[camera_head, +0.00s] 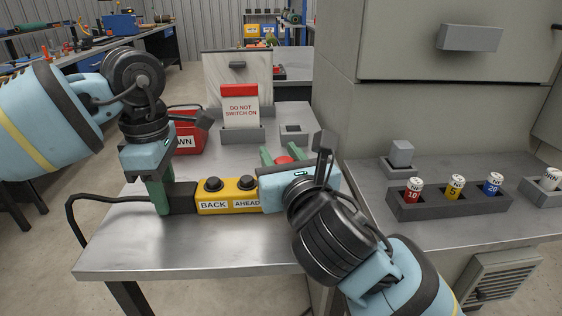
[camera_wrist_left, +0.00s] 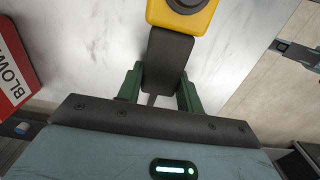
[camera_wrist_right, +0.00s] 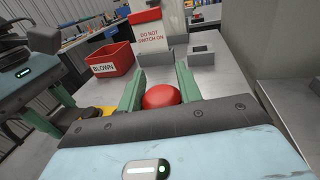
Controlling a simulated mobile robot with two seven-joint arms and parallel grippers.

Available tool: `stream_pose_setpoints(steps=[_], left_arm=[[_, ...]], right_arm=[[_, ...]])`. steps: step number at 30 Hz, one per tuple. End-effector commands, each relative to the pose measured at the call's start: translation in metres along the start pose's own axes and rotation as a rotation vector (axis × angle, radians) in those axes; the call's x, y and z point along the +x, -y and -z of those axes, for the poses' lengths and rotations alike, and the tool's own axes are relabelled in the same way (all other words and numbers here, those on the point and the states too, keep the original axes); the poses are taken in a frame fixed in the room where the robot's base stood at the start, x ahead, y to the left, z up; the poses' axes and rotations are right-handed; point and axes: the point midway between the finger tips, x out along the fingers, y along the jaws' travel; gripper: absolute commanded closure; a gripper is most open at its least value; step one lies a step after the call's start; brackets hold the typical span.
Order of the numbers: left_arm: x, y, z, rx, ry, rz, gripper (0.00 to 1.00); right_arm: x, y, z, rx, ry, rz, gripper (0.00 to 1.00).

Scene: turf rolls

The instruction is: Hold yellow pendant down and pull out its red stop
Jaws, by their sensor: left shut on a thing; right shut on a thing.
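The yellow pendant (camera_head: 241,194) lies on the metal bench, with two black buttons labelled BACK and AHEAD. Its dark end piece (camera_head: 182,199) and cable are at the left; the dark end also shows in the left wrist view (camera_wrist_left: 167,62). My left gripper (camera_head: 160,195) is shut on that dark end, its green fingers on either side. The red stop (camera_head: 285,160) is at the pendant's right end, and it shows as a round red knob in the right wrist view (camera_wrist_right: 161,97). My right gripper (camera_wrist_right: 160,88) is shut on the red stop, which sits between its green fingers.
Behind the pendant stand a red BLOWN bin (camera_wrist_right: 111,65), a DO NOT SWITCH ON sign (camera_head: 239,108) in a grey holder and a small grey block (camera_head: 294,132). At the right, a grey rack (camera_head: 450,204) holds red, yellow and blue fuses beside a tall cabinet (camera_head: 450,100). The bench front is clear.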

Motion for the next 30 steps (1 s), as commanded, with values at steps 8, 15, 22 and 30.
stream_pose_setpoints(steps=[8,15,22,30], left_arm=[[0.006,0.001,0.0,0.003,-0.008,0.01,1.0],[0.006,0.001,0.0,0.002,-0.007,0.011,1.0],[0.006,0.001,0.0,0.001,-0.005,0.011,1.0],[0.006,0.001,0.0,0.001,-0.005,0.011,1.0]], right_arm=[[0.0,0.0,-0.005,0.005,0.008,-0.002,0.63],[0.0,0.0,-0.003,0.003,0.006,-0.001,0.43],[-0.002,0.0,-0.002,0.002,0.004,-0.001,0.43],[-0.032,0.0,-0.003,0.002,0.006,-0.002,0.43]])
